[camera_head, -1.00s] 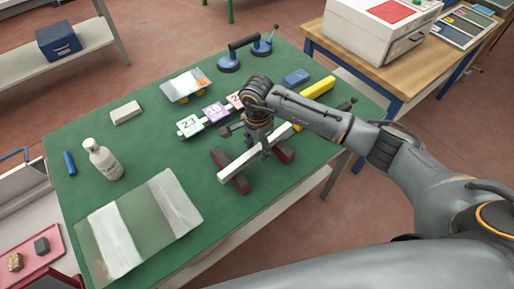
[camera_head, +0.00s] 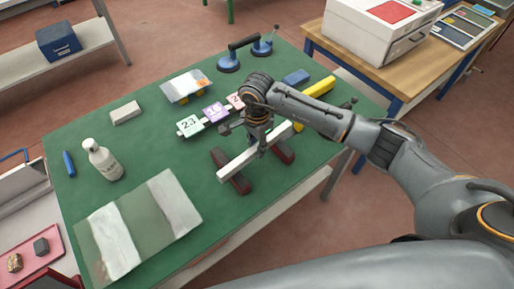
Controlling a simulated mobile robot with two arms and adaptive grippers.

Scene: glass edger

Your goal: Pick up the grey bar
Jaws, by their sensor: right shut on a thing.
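The grey bar (camera_head: 236,165) is a long pale bar. It lies slantwise above two dark red blocks, a left one (camera_head: 240,185) and a right one (camera_head: 284,154); I cannot tell whether it still touches them. My right gripper (camera_head: 262,150) points down over the middle of the bar and is shut on it. The wrist hides part of the bar and most of the fingers. My left gripper is not in view.
Number cards (camera_head: 214,112) and a yellow bar (camera_head: 319,87) lie behind the gripper. A blue suction lifter (camera_head: 229,63) stands at the back. A white bottle (camera_head: 103,160) and a striped sheet (camera_head: 140,228) are on the left. Green table is clear between bottle and bar.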

